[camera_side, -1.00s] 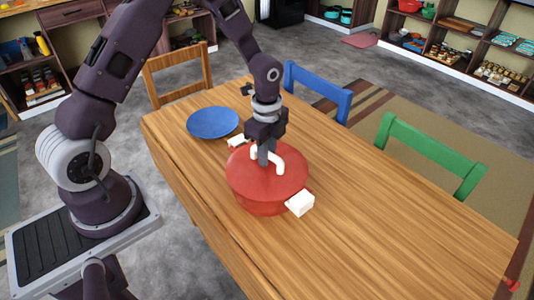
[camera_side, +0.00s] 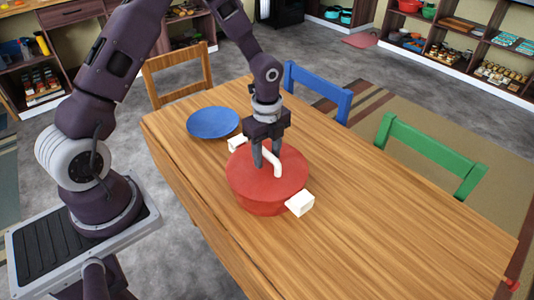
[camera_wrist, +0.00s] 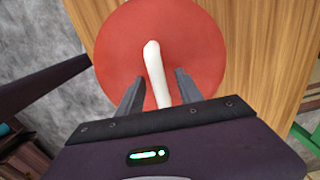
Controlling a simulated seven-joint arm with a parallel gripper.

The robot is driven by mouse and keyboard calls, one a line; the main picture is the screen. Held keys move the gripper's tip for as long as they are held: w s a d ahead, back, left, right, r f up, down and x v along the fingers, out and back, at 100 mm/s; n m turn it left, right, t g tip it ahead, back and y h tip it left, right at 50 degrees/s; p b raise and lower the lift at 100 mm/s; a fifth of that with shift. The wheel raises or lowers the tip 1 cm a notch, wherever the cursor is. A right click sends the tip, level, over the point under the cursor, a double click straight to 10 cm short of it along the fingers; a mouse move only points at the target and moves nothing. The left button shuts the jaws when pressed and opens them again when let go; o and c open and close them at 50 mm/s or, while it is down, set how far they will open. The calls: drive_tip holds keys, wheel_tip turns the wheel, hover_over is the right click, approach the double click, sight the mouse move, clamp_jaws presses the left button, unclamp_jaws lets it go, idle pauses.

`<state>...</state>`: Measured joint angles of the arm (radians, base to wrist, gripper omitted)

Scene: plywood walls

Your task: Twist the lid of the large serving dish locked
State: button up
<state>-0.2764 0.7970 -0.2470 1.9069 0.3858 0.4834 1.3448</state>
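The large serving dish (camera_side: 262,205) is red with white side handles (camera_side: 300,203) and stands on the wooden table. Its red lid (camera_side: 247,182) sits on top and carries a white bar handle (camera_side: 277,166). The lid (camera_wrist: 120,45) and its handle (camera_wrist: 153,65) also show in the wrist view. My gripper (camera_side: 266,164) is over the lid, pointing down. In the wrist view its two fingers (camera_wrist: 158,88) are spread on either side of the white handle, with gaps on both sides. Part of the handle is hidden behind the gripper body.
A blue plate (camera_side: 212,122) lies on the table behind the dish, to the left. Blue (camera_side: 318,92), green (camera_side: 432,156) and wooden (camera_side: 180,75) chairs stand around the table (camera_side: 390,220). The tabletop right of the dish is clear.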

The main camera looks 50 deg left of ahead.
sight(265, 154)
drive_tip(key=shift+r, duration=0.1)
drive_tip(key=shift+n, duration=0.5)
drive_tip(key=r, duration=0.9)
drive_tip(key=shift+s+r, duration=0.25)
drive_tip(key=shift+s, duration=0.15)
drive_tip(key=s+d+r+n+t+y, duration=0.1)
drive_tip(key=s+r+n+t, duration=0.1)
drive_tip(key=s+r+n, duration=0.6)
drive_tip(key=s+d+r+n+t, duration=0.1)
drive_tip(key=s+r+n, duration=0.3)
drive_tip(key=s, duration=0.3)
drive_tip(key=s+d+r+n+t+h, duration=0.1)
drive_tip(key=s+d+r+n+t, duration=0.1)
drive_tip(key=s+r+n, duration=0.2)
drive_tip(key=s+n, duration=0.1)
drive_tip(key=s, duration=0.2)
drive_tip(key=shift+d+r+t, duration=0.2)
drive_tip(key=shift+r+t, duration=0.1)
